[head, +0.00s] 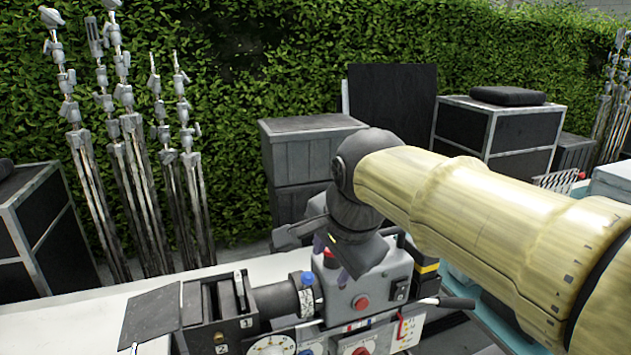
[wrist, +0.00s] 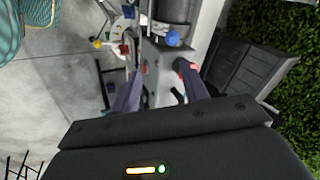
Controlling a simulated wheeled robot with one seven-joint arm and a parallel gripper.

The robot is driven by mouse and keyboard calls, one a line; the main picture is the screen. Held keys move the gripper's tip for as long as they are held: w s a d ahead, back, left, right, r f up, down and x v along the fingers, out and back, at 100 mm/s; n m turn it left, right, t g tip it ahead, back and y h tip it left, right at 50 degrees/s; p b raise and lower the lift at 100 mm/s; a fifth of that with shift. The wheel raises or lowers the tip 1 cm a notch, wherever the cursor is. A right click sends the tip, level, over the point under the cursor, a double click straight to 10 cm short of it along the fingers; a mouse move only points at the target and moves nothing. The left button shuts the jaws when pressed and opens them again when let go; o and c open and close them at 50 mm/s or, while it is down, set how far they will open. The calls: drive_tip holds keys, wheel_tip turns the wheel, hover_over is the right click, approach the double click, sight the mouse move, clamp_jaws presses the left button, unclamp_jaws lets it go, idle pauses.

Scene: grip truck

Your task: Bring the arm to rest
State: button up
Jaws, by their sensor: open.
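My gripper (head: 338,262) hangs at the end of my cream-coloured arm, pointing down over a grey machine in the middle of the head view. In the wrist view my gripper (wrist: 160,78) has its two dark purple fingers spread apart, with nothing held between them. The grey machine (head: 385,285) has a red button on its front, a blue-capped part, a dial and a box with numbered slots at its left. In the wrist view the machine (wrist: 160,52) shows between and beyond the fingers. I cannot tell whether the fingers touch it.
The machine stands on a pale bench (head: 70,325). Metal stands (head: 130,150) lean at the left before a hedge (head: 260,60). Dark cases (head: 305,150) and a black-and-silver box (head: 495,135) stand behind. Grey floor (wrist: 60,75) shows in the wrist view.

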drive_tip(key=s+d+f+n+g, duration=0.1)
drive_tip(key=s+d+f+n, duration=0.1)
drive_tip(key=f, duration=0.6)
drive_tip(key=s+d+f+n+g+h, duration=0.1)
drive_tip(key=d+f+n, duration=0.3)
drive_tip(key=f, duration=0.5)
drive_tip(key=s+d+f+n, duration=0.2)
drive_tip(key=d+f+n, duration=0.2)
drive_tip(key=d+f, duration=0.2)
wheel_tip(320, 180, down, 3)
drive_tip(key=shift+s+r+g+h, duration=0.1)
drive_tip(key=shift+s+g+h, duration=0.2)
drive_tip(key=shift+s+g, duration=0.1)
